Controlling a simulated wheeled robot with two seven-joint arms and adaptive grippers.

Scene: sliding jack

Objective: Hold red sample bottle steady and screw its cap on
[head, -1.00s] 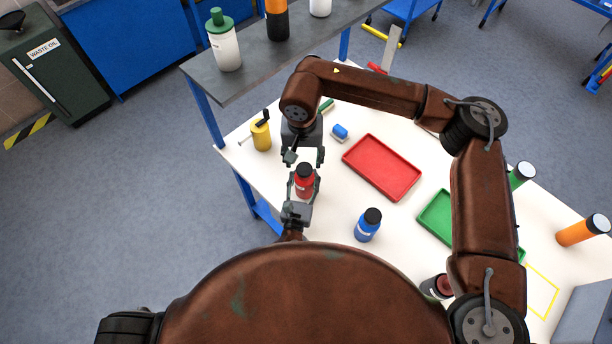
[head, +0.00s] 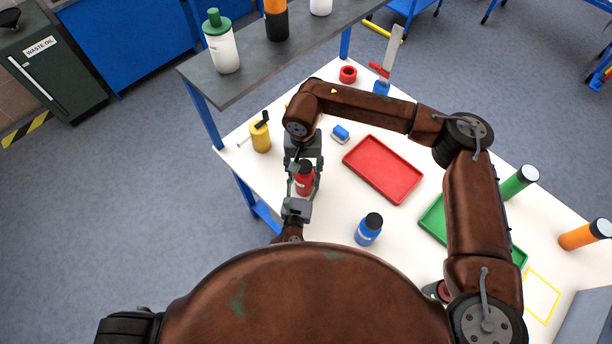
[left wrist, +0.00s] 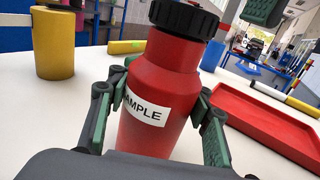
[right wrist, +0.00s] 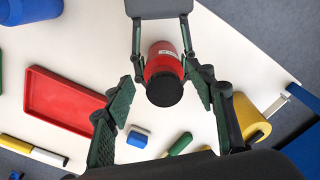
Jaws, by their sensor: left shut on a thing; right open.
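The red sample bottle (head: 306,184) stands upright, with a label reading "SAMPLE" in the left wrist view (left wrist: 160,108). A black ribbed cap (left wrist: 184,17) sits on its neck; I cannot tell how tight it is. My left gripper (head: 299,206) is shut around the bottle's body, a finger on each side. My right gripper (head: 304,163) is above the bottle, its fingers open. In the right wrist view the cap (right wrist: 165,90) lies between the spread right fingers, with a gap on each side. The right fingertips show only partly at the top of the left wrist view.
A blue bottle (head: 369,230) stands on the white table to the right of the red one. A red tray (head: 383,170), a green tray (head: 432,217), a yellow container (head: 261,137) and a blue-and-white block (head: 340,134) are around. A grey shelf (head: 245,83) runs behind on the left.

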